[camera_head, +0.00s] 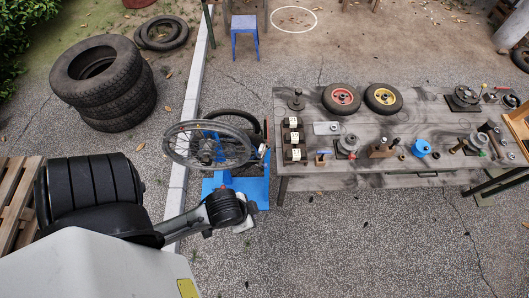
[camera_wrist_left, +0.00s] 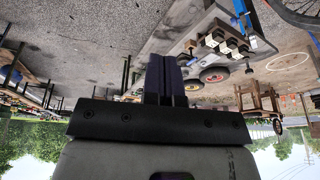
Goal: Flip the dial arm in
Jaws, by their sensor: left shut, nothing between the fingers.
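A spoked wheel (camera_head: 180,160) sits in a blue-based stand (camera_head: 258,190) left of the workbench. A small pale part (camera_head: 262,150) is at the right side of the wheel; it may be the dial, but its arm is too small to make out. In the left wrist view, part of the wheel (camera_wrist_left: 295,14) and a blue post (camera_wrist_left: 242,14) show at the top right. My left gripper (camera_wrist_left: 172,62) is shut and empty, apart from the wheel and stand. In the head view its fingers are hidden below my wrist, in front of the stand. My right gripper is not in view.
Stacked tyres (camera_head: 105,85) and a pallet (camera_head: 15,205) stand left. A blue stool (camera_head: 245,35) is behind. Pavement before the bench is clear.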

